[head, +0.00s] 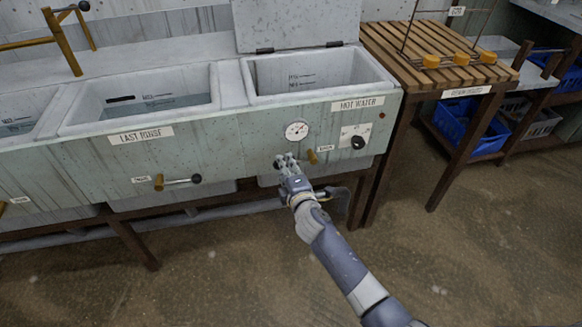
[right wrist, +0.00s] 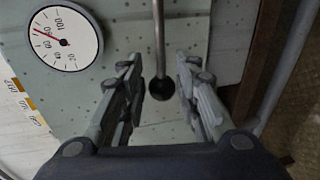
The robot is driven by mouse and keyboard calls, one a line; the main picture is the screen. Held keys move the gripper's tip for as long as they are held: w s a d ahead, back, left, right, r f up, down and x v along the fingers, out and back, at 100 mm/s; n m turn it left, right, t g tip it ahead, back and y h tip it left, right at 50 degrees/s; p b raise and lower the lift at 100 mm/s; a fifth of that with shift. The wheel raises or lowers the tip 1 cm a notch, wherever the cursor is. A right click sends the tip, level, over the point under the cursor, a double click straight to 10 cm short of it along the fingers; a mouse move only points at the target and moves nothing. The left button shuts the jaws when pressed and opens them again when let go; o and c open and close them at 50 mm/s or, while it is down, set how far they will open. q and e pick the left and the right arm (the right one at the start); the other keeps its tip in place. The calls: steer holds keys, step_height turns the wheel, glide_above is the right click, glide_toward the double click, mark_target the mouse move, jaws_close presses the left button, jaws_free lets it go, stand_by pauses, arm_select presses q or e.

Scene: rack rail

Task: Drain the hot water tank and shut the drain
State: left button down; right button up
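The hot water tank (head: 348,99) is at the right end of the sink row, with its hinged lid (head: 297,22) raised. I cannot make out clearly whether water stands in it. On its front are a round dial gauge (head: 297,131), also in the right wrist view (right wrist: 65,38), and a brass drain valve (head: 312,157). My right gripper (head: 286,162) is at the tank front, left of the brass valve. In the right wrist view its fingers (right wrist: 162,92) are open on either side of a black ball knob (right wrist: 160,87) on a metal rod (right wrist: 158,38). My left gripper is not in view.
The last rinse tank (head: 147,121) is to the left, with its own drain lever (head: 178,181). A black control knob (head: 358,143) is right of the gauge. The brown floor in front is clear.

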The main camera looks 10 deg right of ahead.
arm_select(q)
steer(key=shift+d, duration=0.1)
arm_select(e)
steer(key=v, duration=1.2)
steer(key=shift+d+f, duration=0.1)
